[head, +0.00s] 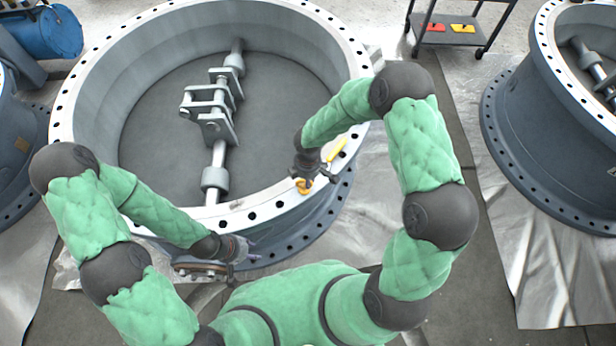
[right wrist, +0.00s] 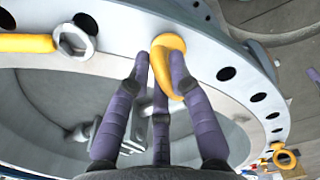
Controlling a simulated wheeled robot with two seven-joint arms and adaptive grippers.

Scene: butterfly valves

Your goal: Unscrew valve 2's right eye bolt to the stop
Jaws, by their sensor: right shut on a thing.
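The large grey butterfly valve (head: 88,88) stands in the middle of the head view, with its disc and shaft inside the ring. A yellow eye bolt (head: 304,187) is at the near right part of its flange; the right wrist view shows its ring (right wrist: 160,50) up close. My right gripper (head: 303,178) is shut on this eye bolt, with fingers on both sides of the ring. The bolt's thread is hidden. My left gripper (head: 246,250) is apart from the bolt, low in front of the valve; its finger opening is too small to tell.
A yellow-handled ring wrench (head: 337,150) lies at the flange beside my right gripper; its ring end (right wrist: 75,40) shows in the right wrist view. Another valve (head: 548,130) stands at right. A dark cart (head: 450,30) with red and yellow items is at the back.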

